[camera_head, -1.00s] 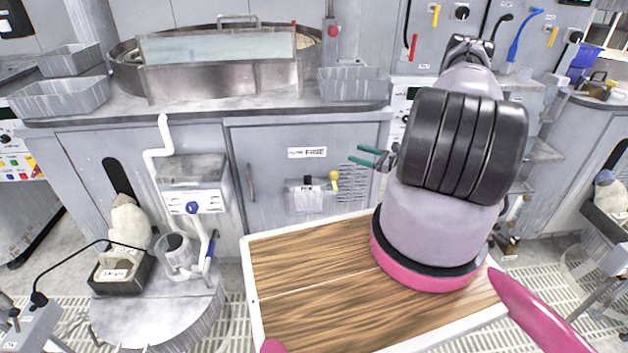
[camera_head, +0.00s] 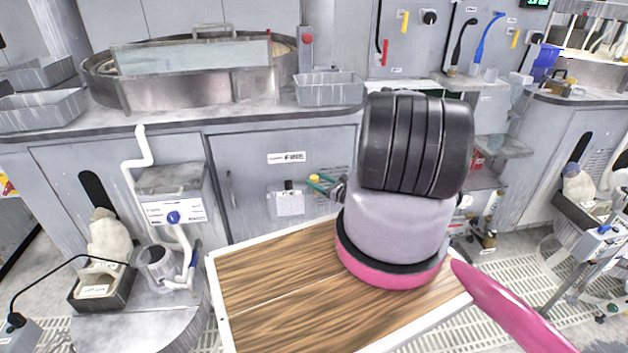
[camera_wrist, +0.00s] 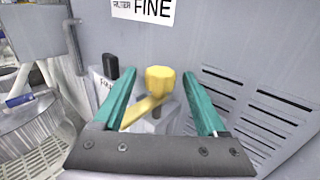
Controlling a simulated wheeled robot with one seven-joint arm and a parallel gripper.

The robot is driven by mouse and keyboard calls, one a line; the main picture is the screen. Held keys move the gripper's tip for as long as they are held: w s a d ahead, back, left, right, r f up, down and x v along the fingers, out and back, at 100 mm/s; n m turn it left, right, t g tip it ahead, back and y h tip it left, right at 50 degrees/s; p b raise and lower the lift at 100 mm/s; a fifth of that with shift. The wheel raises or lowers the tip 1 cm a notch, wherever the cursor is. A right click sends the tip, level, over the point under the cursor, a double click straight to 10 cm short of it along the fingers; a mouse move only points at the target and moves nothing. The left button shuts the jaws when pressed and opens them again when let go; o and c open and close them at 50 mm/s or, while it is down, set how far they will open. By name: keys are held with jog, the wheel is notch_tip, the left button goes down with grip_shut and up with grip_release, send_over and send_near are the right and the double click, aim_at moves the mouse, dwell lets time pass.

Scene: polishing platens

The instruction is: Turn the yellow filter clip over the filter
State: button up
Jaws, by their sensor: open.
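The yellow filter clip (camera_head: 315,178) is at the front of the grey cabinet, at the upper right of the small pale filter box (camera_head: 290,204). In the wrist view the clip (camera_wrist: 159,82) has a rounded yellow head and a yellow arm slanting down to the left. The filter box (camera_wrist: 172,117) shows partly behind it. My gripper (camera_wrist: 158,75) is open, with its teal fingers on either side of the clip's head. I cannot tell whether they touch it. In the head view my gripper (camera_head: 314,184) is at the clip, partly hidden by my wrist.
A label reading FINE (camera_wrist: 150,10) is on the cabinet panel above. A black knob (camera_wrist: 111,66) stands left of the clip, and vent slots (camera_wrist: 262,105) are to the right. A grey pump box (camera_head: 172,190) with a white pipe stands to the left.

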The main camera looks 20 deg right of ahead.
jog(key=shift+x, duration=0.8)
grip_shut()
